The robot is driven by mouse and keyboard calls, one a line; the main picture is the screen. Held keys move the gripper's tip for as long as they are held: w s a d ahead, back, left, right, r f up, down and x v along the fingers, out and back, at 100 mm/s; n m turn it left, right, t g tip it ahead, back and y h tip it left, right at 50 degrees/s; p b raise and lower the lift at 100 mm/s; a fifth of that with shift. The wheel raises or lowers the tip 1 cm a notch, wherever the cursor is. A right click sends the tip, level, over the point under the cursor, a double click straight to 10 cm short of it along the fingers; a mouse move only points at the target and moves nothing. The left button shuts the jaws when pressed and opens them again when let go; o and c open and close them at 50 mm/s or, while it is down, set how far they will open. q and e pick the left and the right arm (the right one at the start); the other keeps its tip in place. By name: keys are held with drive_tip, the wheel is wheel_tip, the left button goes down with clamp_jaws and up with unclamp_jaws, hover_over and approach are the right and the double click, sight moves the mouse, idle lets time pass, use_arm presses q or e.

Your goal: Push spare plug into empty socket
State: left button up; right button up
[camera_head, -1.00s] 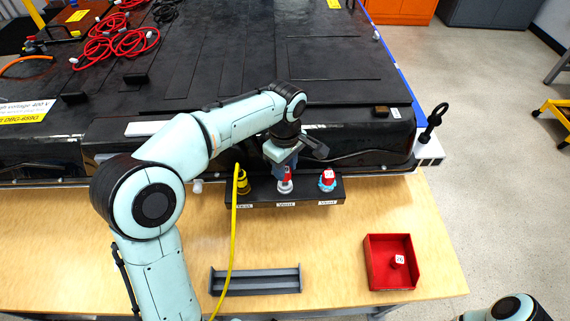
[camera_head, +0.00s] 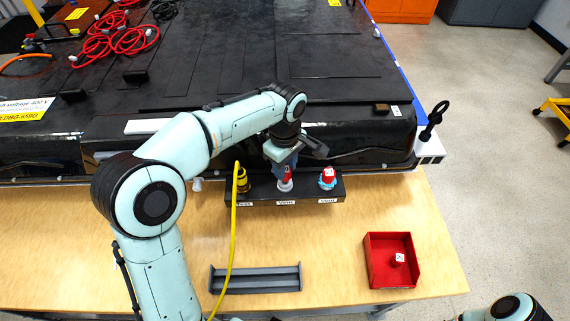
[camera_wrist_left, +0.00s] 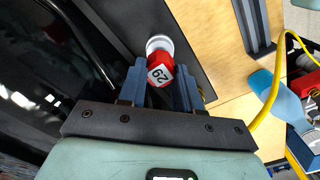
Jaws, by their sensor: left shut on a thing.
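My left gripper (camera_head: 286,178) is shut on a red plug (camera_wrist_left: 160,70) with a white number label. The plug is at the middle position of the black socket block (camera_head: 262,198). A pale ring (camera_wrist_left: 158,43) shows at the plug's far end; I cannot tell how deep the plug sits. On the block, a yellow plug (camera_head: 242,182) with a cable is at the left. Another red plug (camera_head: 328,175) with a blue ring is at the right. A small red piece with a white label (camera_head: 399,258) lies in the red tray (camera_head: 374,262). My right gripper is out of view.
The big black battery pack (camera_head: 330,100) rises directly behind the block. A yellow cable (camera_head: 232,235) runs down from the block to the front of the wooden table (camera_head: 335,245). A grey slotted holder (camera_head: 255,280) stands at the front. Bare table lies between block, holder and tray.

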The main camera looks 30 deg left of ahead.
use_arm(q)
drive_tip(key=shift+f, duration=0.2)
drive_tip(key=shift+f, duration=0.2)
idle(0.3)
drive_tip(key=o, duration=0.4)
drive_tip(key=c, duration=0.4)
drive_tip(key=shift+c, duration=0.2)
drive_tip(key=shift+f, duration=0.65)
idle(1.8)
drive_tip(key=o, duration=0.6)
